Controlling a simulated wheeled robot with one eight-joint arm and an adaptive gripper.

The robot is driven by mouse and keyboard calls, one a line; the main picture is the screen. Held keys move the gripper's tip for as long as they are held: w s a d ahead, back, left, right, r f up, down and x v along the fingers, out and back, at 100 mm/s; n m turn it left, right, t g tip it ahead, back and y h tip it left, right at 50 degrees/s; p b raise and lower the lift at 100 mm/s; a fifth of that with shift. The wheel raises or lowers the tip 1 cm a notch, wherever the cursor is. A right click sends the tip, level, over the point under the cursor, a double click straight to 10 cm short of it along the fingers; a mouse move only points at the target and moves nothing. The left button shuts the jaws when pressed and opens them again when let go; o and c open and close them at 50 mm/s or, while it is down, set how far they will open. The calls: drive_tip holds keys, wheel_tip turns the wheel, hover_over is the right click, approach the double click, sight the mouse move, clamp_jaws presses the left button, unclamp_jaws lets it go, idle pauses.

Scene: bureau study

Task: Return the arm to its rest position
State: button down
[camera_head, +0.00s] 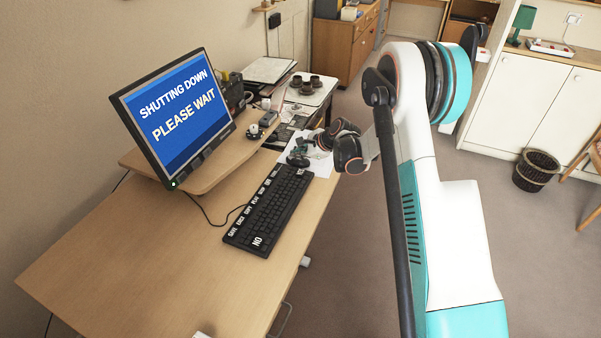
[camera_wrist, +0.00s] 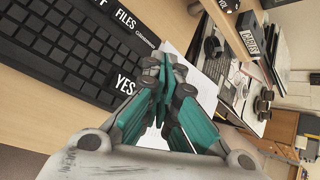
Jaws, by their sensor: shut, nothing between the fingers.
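My arm reaches up and over from the right in the head view, bending down toward the far end of the keyboard. My gripper (camera_wrist: 163,68) is shut and empty, with its teal fingers together in the wrist view. In the head view my gripper (camera_head: 297,158) is partly hidden by the wrist and sits near the far end of the black keyboard (camera_head: 268,212). The keyboard also shows in the wrist view (camera_wrist: 70,45), beside the fingers. I cannot tell whether the fingertips touch anything.
A monitor (camera_head: 175,118) reading "SHUTTING DOWN PLEASE WAIT" stands on a raised shelf (camera_head: 218,165). White paper (camera_head: 318,168) lies beyond the keyboard. A tray with cups (camera_head: 308,88) stands farther back. The desk front (camera_head: 150,270) is clear. A wastebasket (camera_head: 536,170) stands by white cabinets (camera_head: 530,100).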

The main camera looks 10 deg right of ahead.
idle(0.3)
drive_tip(key=s+a+r+n+h, duration=0.1)
drive_tip(key=s+r+n+h, duration=0.2)
drive_tip(key=s+r+n, duration=1.15)
drive_tip(key=s+r+n+h, duration=0.1)
drive_tip(key=s+r, duration=0.3)
drive_tip(key=s, duration=1.2)
drive_tip(key=s+d+r+n+h, duration=0.1)
drive_tip(key=s+r+n, duration=0.3)
drive_tip(key=s, duration=1.2)
drive_tip(key=shift+d+r, duration=0.3)
drive_tip(key=shift+r, duration=0.5)
drive_tip(key=shift+a+n, duration=0.15)
drive_tip(key=shift+n, duration=0.1)
